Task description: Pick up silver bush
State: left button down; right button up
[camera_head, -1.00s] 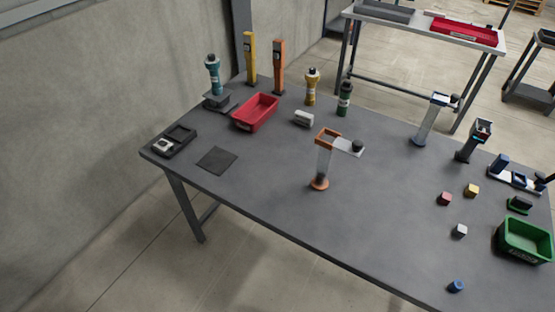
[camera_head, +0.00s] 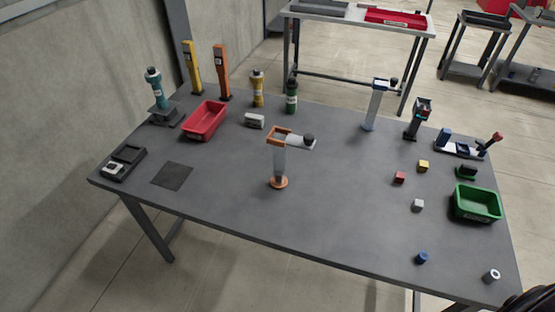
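The silver bush (camera_head: 491,276) is a small light-coloured ring with a dark hole. It stands on the dark grey table (camera_head: 340,215) near the right front corner, apart from other things. A black ribbed part, likely of my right arm, shows at the bottom right corner, close to the bush in the picture. Neither gripper's fingers are in view.
A blue piece (camera_head: 421,258) lies left of the bush. A green bin (camera_head: 477,203) stands behind it. Small white (camera_head: 417,205), red (camera_head: 399,177) and yellow (camera_head: 423,166) blocks lie further back. An orange-topped stand (camera_head: 279,165) rises mid-table. The front middle is clear.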

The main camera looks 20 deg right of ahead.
aim_at(493, 276)
jog(key=z, duration=2.4)
